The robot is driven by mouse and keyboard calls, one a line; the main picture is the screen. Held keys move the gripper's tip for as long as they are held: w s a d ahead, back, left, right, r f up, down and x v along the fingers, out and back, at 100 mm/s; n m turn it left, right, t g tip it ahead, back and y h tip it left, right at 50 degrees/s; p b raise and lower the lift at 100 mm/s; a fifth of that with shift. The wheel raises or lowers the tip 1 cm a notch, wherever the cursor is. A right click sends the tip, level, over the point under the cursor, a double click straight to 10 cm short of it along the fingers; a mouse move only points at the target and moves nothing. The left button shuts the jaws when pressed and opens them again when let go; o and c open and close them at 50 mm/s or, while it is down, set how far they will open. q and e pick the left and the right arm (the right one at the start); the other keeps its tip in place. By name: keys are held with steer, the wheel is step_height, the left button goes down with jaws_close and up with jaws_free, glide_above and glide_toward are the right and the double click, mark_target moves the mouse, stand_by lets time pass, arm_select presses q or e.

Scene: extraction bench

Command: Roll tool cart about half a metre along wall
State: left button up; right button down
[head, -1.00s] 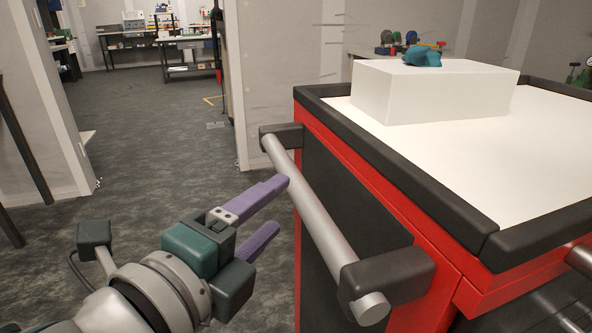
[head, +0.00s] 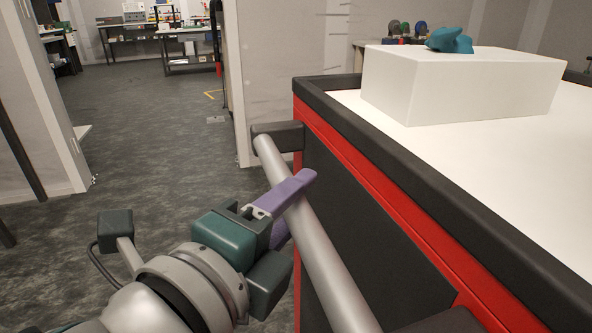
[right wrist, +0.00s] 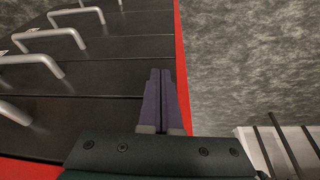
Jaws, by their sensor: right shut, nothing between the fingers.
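The red and black tool cart (head: 400,235) with a white top (head: 545,175) fills the right of the head view. Its grey push bar (head: 325,265) slants along the near end on black brackets. My left gripper (head: 296,208) is at the bar, one purple finger across its upper side and the other partly hidden behind it. I cannot tell whether the fingers press on the bar. In the right wrist view, my right gripper (right wrist: 161,80) is shut and empty, in front of the cart's dark drawers (right wrist: 110,50) with grey handles (right wrist: 48,62).
A white box (head: 455,88) with a teal item (head: 450,40) stands on the cart top. A wall end (head: 285,75) rises behind the cart, another wall (head: 40,130) at left. Grey floor (head: 150,140) lies open between, with workbenches (head: 185,45) far back.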

arm_select(q)
jaws_close()
stand_by(1.0)
